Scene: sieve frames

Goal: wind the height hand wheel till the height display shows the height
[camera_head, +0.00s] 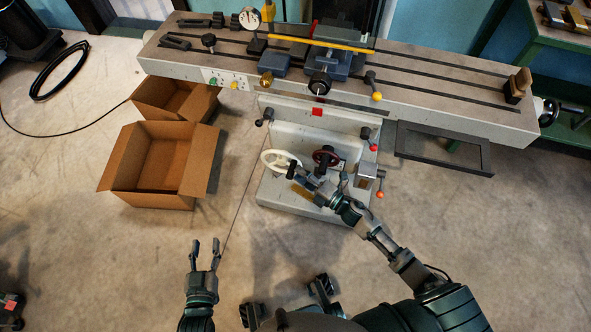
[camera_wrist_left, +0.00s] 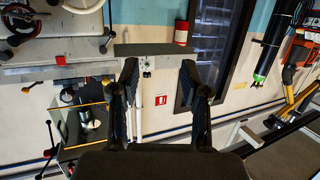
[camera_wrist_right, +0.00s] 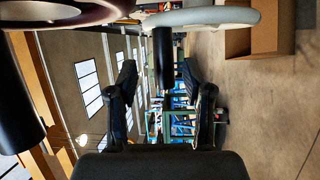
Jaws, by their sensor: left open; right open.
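A white hand wheel (camera_head: 272,160) and a dark hand wheel with a red rim (camera_head: 327,154) sit on the front of the grey machine. I cannot tell which sets the height. My right gripper (camera_head: 299,175) is at the white wheel. In the right wrist view the white wheel (camera_wrist_right: 205,17) is ahead and its black handle (camera_wrist_right: 163,60) stands between the open fingers, not gripped. The red-rimmed wheel (camera_wrist_right: 70,12) is close at the upper left. My left gripper (camera_head: 204,248) is open and empty above the floor. I cannot make out a height display reading.
Levers with a red knob (camera_head: 374,148) and an orange knob (camera_head: 380,194) are right of the wheels. The machine's long table (camera_head: 440,95) spans the back. Open cardboard boxes (camera_head: 125,175) stand at the left. The floor around my left gripper is clear.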

